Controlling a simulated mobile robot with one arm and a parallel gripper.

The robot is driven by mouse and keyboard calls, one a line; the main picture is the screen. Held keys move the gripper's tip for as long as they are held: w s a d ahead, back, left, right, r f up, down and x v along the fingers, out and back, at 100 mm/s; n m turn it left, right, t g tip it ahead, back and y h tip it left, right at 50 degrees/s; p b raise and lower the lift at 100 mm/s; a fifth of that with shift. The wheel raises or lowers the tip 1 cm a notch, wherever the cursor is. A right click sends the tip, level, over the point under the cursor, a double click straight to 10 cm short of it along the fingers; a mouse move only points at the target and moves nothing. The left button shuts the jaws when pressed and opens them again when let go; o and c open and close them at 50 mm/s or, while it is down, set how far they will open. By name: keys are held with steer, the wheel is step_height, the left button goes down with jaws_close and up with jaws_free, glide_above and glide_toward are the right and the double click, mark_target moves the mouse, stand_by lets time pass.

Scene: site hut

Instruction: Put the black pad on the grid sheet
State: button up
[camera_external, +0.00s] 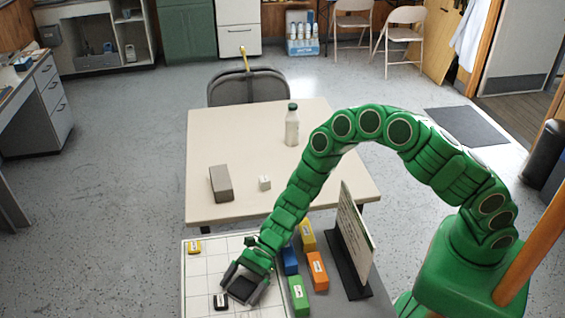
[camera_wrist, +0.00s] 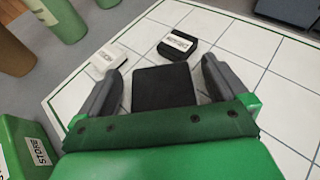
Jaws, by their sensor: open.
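The black pad (camera_wrist: 163,87) is a plain dark square. It appears to lie flat on the white grid sheet (camera_wrist: 255,75), between the fingers of my gripper (camera_wrist: 165,64). My gripper is open, with a finger on each side of the pad and a visible gap at the right. In the external view my gripper (camera_external: 241,294) is low over the grid sheet (camera_external: 200,272), with the dark pad (camera_external: 242,288) between its fingers. The pad's near edge is hidden by my gripper in the wrist view.
A labelled black block (camera_wrist: 177,45) and a labelled white block (camera_wrist: 108,60) stand just beyond the pad. A yellow block (camera_external: 194,247) is at the sheet's far left. Blue (camera_external: 290,260), orange (camera_external: 317,270) and green (camera_external: 299,296) blocks and an upright board (camera_external: 356,232) stand right.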

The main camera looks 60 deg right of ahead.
steer(key=shift+r, duration=0.15)
steer(key=shift+v, duration=6)
